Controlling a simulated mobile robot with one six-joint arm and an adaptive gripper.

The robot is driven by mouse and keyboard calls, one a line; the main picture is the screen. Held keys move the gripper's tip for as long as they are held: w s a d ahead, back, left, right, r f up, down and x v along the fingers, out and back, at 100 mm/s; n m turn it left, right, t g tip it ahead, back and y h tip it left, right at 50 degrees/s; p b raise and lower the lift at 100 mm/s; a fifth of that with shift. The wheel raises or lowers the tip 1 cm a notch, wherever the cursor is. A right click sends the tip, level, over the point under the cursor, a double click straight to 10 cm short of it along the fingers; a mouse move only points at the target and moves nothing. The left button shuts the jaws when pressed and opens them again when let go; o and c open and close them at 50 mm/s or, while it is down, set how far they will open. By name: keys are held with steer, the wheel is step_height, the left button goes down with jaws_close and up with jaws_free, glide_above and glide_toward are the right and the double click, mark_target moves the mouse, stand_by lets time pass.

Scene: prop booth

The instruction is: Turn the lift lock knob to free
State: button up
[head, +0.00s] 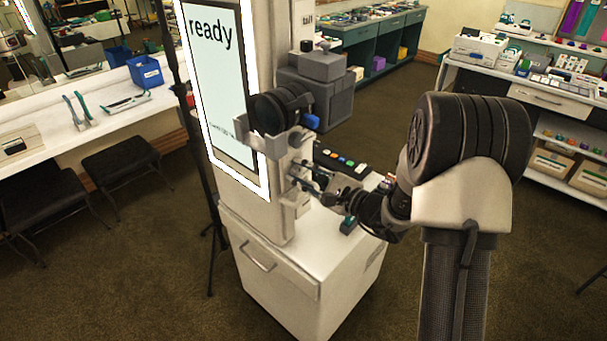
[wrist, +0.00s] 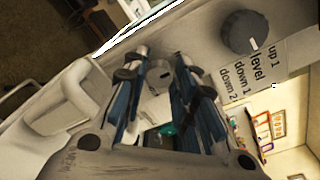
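In the head view my gripper (head: 305,178) is at the side of the pale booth column (head: 276,222), below the camera. In the wrist view the two dark blue fingers of my gripper (wrist: 160,66) stand apart. A small pale part (wrist: 159,80) with a dark mark shows between them, with gaps visible beside it. No label for a lift lock shows, so I cannot tell if this part is the lift lock knob. A dark round knob (wrist: 239,34) sits to the right, beside a label (wrist: 260,75) reading up 1, level, down 1, down 2.
A black camera (head: 278,110) juts from the column just above my gripper. A pale handle-like bar (wrist: 75,95) is left of the fingers. A button panel (head: 342,160) lies on the cabinet (head: 290,285) behind my wrist. Floor right of the cabinet is clear.

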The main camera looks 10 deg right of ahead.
steer(key=o, duration=0.4)
steer(key=shift+s+d, duration=0.1)
steer(key=v, duration=1.1)
steer(key=shift+s+d, duration=0.15)
steer(key=shift+s, duration=0.2)
